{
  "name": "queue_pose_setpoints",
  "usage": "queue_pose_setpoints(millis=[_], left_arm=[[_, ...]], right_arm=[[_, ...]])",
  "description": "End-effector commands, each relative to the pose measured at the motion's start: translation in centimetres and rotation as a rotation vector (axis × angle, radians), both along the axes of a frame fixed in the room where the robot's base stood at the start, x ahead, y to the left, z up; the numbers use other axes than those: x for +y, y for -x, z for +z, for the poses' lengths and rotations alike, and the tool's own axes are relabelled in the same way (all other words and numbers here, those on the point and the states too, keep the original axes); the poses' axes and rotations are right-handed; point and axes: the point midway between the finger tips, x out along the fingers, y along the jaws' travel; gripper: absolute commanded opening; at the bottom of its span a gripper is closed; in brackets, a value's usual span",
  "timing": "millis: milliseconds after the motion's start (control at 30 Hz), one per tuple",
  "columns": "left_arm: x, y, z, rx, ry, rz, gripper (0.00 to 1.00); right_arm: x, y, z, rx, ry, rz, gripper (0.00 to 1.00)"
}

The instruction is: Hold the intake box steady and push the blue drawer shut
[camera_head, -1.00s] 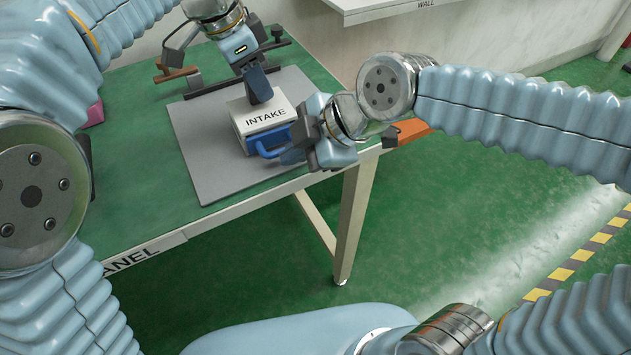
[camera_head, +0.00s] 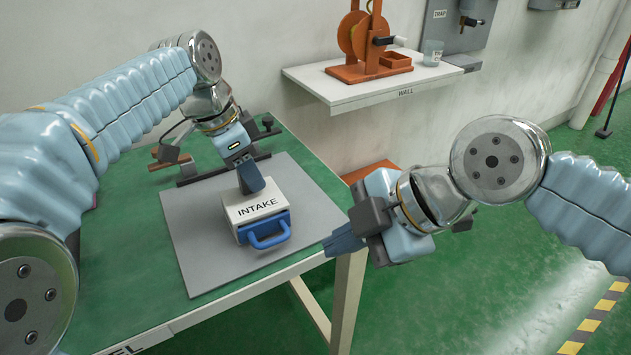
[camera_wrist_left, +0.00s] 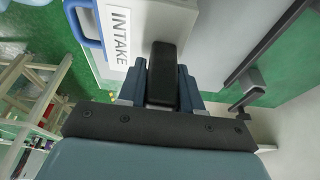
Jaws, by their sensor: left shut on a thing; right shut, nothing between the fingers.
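The white intake box (camera_head: 238,213) stands on the grey mat, its INTAKE label facing me. The blue drawer (camera_head: 284,226) is at its front, with a blue loop handle; its front sits close against the box and I see no clear gap. The handle also shows at the top left of the left wrist view (camera_wrist_left: 84,38). My left gripper (camera_head: 251,182) is at the top of the box, shut on a dark upright part there (camera_wrist_left: 162,75). My right gripper (camera_head: 343,241) is shut and empty, apart from the drawer, to its right near the table edge.
The grey mat (camera_head: 195,250) lies on the green table (camera_head: 120,230). A dark fixture with an orange-brown handle (camera_head: 167,162) is behind the box. A wall shelf (camera_head: 365,93) holds an orange reel device and a cup. Open floor lies right of the table.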

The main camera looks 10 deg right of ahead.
Motion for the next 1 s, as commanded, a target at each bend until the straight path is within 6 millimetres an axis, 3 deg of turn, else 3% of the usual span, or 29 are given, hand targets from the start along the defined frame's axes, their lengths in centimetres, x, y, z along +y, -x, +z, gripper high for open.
queue_pose_setpoints(millis=[167, 200, 400, 767, 1000], left_arm=[[0.0, 0.0, 0.0, -0.001, 0.0, 0.0, 0.0], [0.0, 0.0, 0.0, -0.001, 0.0, 0.0, 0.36], [0.0, 0.0, 0.0, -0.001, 0.0, 0.0, 0.64], [0.2, 0.0, 0.7, -0.001, 0.001, 0.0, 0.64], [1.6, 0.3, 5.4, -0.005, 0.003, 0.002, 0.64]], right_arm=[[0.0, 0.0, 0.0, 0.0, 0.0, 0.0, 0.0], [0.0, 0.0, 0.0, 0.0, 0.0, 0.0, 0.0], [0.0, 0.0, 0.0, 0.001, 0.0, 0.0, 0.0], [0.0, 0.0, 0.0, 0.001, 0.0, 0.0, 0.0], [0.0, 0.0, 0.0, 0.001, 0.0, 0.0, 0.0]])
